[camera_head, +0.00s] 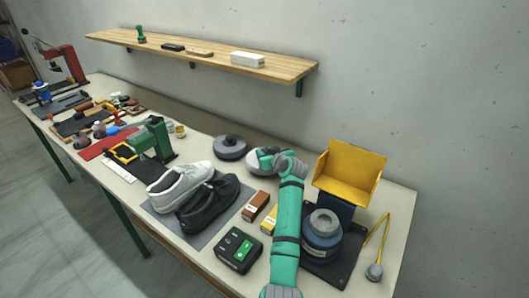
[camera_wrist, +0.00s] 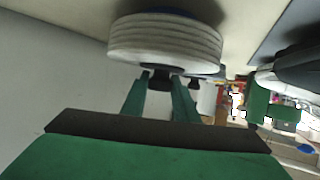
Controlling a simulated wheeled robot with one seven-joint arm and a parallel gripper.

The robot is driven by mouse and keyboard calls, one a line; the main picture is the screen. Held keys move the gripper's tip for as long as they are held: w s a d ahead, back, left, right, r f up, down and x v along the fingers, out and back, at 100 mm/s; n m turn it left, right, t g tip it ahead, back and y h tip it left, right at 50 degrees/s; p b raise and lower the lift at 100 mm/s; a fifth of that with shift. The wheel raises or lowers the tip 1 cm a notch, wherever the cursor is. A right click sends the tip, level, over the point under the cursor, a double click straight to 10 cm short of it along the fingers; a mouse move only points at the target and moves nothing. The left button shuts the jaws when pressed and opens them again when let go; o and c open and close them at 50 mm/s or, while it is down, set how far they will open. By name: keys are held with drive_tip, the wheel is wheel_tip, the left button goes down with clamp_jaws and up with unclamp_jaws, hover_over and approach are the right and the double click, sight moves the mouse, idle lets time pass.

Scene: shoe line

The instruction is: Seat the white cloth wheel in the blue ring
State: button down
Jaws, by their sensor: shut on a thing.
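The white cloth wheel (camera_wrist: 165,40) fills the upper middle of the wrist view, with its layered cloth edge towards me. My gripper (camera_wrist: 162,80) is shut on the dark knob at the wheel's centre. In the head view the white wheel (camera_head: 255,163) is partly hidden by my gripper (camera_head: 267,154), at the back of the bench. A thin blue arc (camera_wrist: 168,13) shows past the wheel's far edge in the wrist view. It may be part of the blue ring, mostly hidden by the wheel. I cannot tell whether the wheel touches it.
A dark grey wheel (camera_head: 230,147) lies just left of the white one. A yellow hood (camera_head: 350,171) and a blue machine (camera_head: 322,236) stand to the right. A white shoe (camera_head: 180,184), a black shoe (camera_head: 208,204) and a switch box (camera_head: 239,249) are in front.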

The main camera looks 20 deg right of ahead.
drive_tip(key=c, duration=1.7)
unclamp_jaws()
drive_tip(key=shift+o, duration=0.2)
drive_tip(key=shift+f, duration=0.1)
drive_tip(key=shift+s, duration=0.1)
